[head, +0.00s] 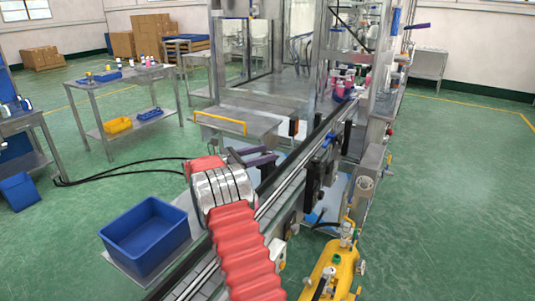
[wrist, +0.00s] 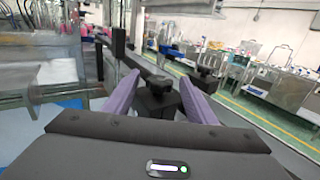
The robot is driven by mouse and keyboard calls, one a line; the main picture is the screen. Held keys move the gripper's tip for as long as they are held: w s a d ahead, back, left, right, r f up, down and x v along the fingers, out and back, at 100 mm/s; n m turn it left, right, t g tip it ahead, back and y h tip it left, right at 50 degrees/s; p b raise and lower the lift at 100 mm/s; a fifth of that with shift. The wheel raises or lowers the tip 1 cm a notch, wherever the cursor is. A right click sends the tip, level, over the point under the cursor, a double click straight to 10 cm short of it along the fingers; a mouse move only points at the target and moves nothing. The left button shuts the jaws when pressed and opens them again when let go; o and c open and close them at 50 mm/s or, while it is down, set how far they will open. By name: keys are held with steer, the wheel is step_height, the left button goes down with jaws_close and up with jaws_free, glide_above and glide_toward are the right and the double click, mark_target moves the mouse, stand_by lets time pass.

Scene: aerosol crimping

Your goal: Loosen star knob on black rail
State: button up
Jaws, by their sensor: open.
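My gripper (wrist: 160,77) has two purple fingers and is open, with one finger to each side of a black block in the wrist view. A dark knob (wrist: 158,82) sits on top of this block, between the fingers; its star shape is too small to make out. I cannot tell whether either finger touches it. The black rail (wrist: 143,66) runs away from the block toward the upper left. In the head view my gripper (head: 268,157) is beside the black rail (head: 297,152) along the conveyor; the knob cannot be made out there.
A second black knob on a bracket (wrist: 208,62) stands to the right in the wrist view. In the head view, a blue bin (head: 147,238) is at the lower left and a yellow machine (head: 331,272) at the lower right. Green floor is clear at the right.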

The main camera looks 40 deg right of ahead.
steer(key=shift+x, duration=1.05)
steer(key=shift+c, duration=0.6)
steer(key=c, duration=0.9)
